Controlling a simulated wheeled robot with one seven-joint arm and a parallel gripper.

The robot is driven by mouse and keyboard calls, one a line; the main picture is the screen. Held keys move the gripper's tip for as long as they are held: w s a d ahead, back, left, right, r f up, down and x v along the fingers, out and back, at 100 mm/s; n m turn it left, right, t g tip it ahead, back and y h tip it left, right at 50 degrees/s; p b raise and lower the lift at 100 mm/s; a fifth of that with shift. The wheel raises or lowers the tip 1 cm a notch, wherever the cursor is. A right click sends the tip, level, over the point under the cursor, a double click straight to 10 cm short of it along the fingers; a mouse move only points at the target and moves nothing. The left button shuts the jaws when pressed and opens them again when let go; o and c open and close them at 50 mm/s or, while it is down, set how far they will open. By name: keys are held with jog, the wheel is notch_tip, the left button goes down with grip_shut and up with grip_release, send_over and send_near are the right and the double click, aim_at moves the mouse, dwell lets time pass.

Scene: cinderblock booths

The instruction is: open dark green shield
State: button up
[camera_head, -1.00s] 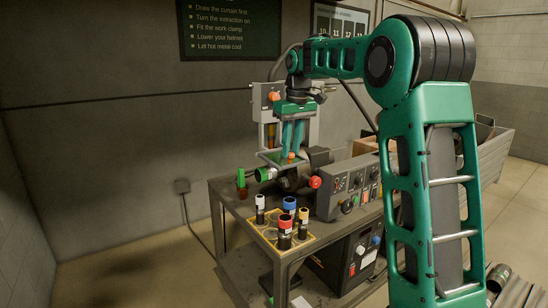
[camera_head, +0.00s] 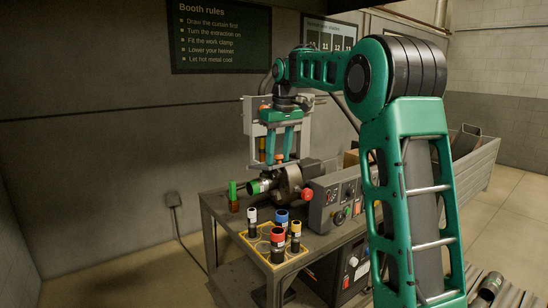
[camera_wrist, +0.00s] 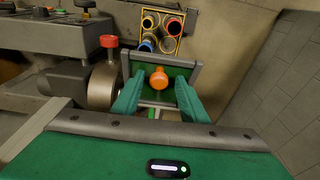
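The dark green shield (camera_wrist: 182,74) is a green panel in a grey frame with an orange knob (camera_wrist: 157,78) on its face. In the head view the shield (camera_head: 256,166) appears as a thin, nearly edge-on plate above the grinder-like machine. My gripper (camera_wrist: 158,82) points down at the shield. Its two green fingers stand on either side of the orange knob, with a visible gap on each side. In the head view my gripper (camera_head: 279,158) hides part of the shield and the panel behind it.
A machine with a red knob (camera_head: 307,194) and a control box (camera_head: 335,202) stands on the bench. A yellow-edged rack (camera_head: 262,250) holds several capped cylinders at the front. A green-topped bottle (camera_head: 233,197) stands at the left. The wall is behind.

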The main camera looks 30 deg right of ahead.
jog(key=shift+s+d+r, duration=0.1)
jog(key=shift+s+r, duration=0.05)
jog(key=shift+r, duration=0.05)
notch_tip(320, 180, up, 10)
jog(key=s, duration=0.1)
jog(key=shift+s+r, duration=0.15)
jog(key=shift+r, duration=0.05)
jog(key=shift+c, duration=0.3)
